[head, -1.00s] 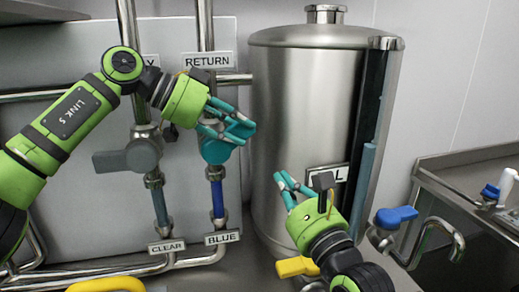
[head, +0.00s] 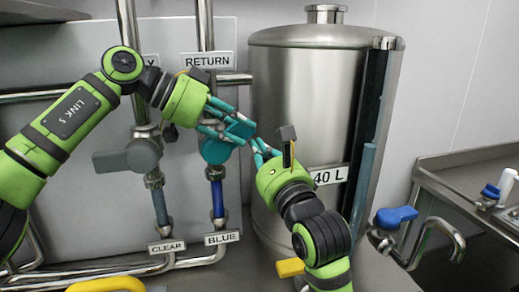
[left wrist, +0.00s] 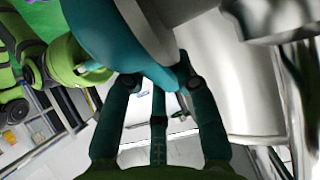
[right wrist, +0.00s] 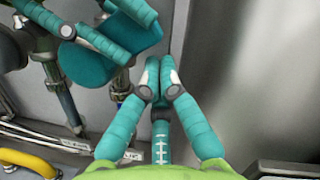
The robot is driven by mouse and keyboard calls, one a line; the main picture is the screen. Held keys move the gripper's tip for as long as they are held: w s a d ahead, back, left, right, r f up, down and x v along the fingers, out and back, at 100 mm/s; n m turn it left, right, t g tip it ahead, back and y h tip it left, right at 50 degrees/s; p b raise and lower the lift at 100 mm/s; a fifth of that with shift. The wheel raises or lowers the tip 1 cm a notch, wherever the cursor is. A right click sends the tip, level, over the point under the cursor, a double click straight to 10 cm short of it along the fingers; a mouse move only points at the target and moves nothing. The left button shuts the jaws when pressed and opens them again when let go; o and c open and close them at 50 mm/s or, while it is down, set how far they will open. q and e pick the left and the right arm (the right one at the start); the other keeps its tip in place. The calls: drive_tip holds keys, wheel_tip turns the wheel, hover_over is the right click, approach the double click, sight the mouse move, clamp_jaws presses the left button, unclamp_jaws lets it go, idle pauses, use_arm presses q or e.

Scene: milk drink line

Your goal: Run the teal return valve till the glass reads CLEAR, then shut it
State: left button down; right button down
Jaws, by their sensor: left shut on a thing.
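The teal return valve (head: 215,151) sits on the vertical pipe under the RETURN sign (head: 208,60). My left gripper (head: 238,127) is shut on its teal handle, which fills the upper middle of the left wrist view (left wrist: 105,35). The glass (head: 217,198) below the valve shows dark blue, and the label (head: 222,238) under it reads BLUE. My right gripper (head: 262,150) is just right of the valve, its fingertips close to my left fingers. In the right wrist view its fingertips lie close together with nothing seen between them; whether it is shut is unclear.
A grey-handled valve (head: 130,158) stands left, its glass labelled CLEAR (head: 166,247). The steel tank (head: 300,100) with a 40 L label stands right behind my right gripper. A blue-handled tap (head: 396,217) and a sink (head: 480,200) are at right. Yellow handles are at the bottom.

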drive_tip(key=shift+s+a+r+n, duration=0.1)
drive_tip(key=shift+a+r+n, duration=0.15)
drive_tip(key=shift+r+n, duration=0.45)
use_arm(q)
drive_tip(key=c, duration=0.9)
unclamp_jaws()
drive_tip(key=shift+d, duration=0.1)
drive_tip(key=shift+c, duration=0.2)
use_arm(e)
drive_tip(key=shift+f, duration=0.1)
use_arm(q)
drive_tip(key=shift+a+r, duration=0.1)
drive_tip(key=shift+a, duration=0.1)
